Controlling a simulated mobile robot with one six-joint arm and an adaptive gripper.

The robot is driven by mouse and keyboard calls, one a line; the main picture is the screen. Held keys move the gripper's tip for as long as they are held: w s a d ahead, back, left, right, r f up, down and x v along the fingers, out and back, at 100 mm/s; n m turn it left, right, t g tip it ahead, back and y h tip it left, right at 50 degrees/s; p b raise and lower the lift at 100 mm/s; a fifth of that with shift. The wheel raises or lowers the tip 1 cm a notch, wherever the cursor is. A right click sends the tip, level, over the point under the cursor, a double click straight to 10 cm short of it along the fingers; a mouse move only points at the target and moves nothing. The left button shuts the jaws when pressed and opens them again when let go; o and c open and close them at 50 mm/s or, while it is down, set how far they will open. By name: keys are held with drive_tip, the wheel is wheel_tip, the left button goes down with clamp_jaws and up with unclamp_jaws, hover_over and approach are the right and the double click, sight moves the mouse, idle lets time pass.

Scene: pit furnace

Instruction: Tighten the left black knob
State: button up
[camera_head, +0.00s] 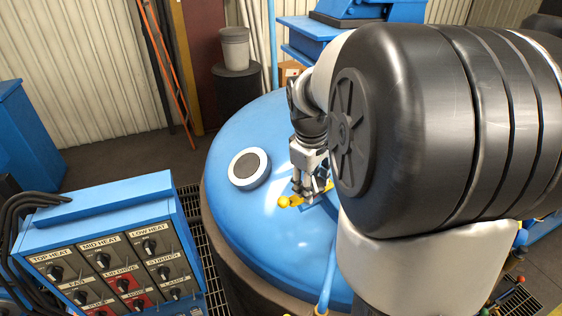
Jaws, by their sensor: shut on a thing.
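My gripper (306,190) points down at the blue round furnace lid (240,224), right of its middle. Its fingers are shut on a small part at a yellow fitting (285,201) on the lid. A rounded yellow end of this fitting shows just left of the fingertips, and more yellow shows to their right. I cannot make out a black knob there; the fingers and my arm cover the spot. My large arm joint hides the right side of the lid.
A white ring with a dark centre (249,168) stands on the lid left of my gripper. A blue control box (104,250) with black switches stands front left. A grey bucket (235,48) sits on a dark drum behind. Open floor lies left of the furnace.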

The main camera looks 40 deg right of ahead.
drive_tip(key=m, duration=0.1)
drive_tip(key=m+y+p, duration=0.1)
drive_tip(key=m, duration=0.1)
drive_tip(key=shift+d+r+m, duration=0.15)
drive_tip(key=shift+d+m, duration=0.05)
drive_tip(key=shift+m, duration=0.1)
drive_tip(key=m+y+p, duration=0.1)
drive_tip(key=m, duration=0.2)
drive_tip(key=shift+d, duration=0.1)
drive_tip(key=m+y+p, duration=0.1)
drive_tip(key=m, duration=0.3)
drive_tip(key=shift+s+d+m+t, duration=0.1)
drive_tip(key=shift+d+m+t, duration=0.05)
drive_tip(key=shift+m+t, duration=0.2)
drive_tip(key=shift+m+t+y, duration=0.3)
drive_tip(key=shift+m+t, duration=0.15)
drive_tip(key=shift+m, duration=0.9)
drive_tip(key=o, duration=1.1)
drive_tip(key=shift+c, duration=0.2)
drive_tip(key=v, duration=1.1)
drive_tip(key=shift+s+r, duration=0.15)
drive_tip(key=shift+r, duration=0.2)
drive_tip(key=shift+d, duration=0.1)
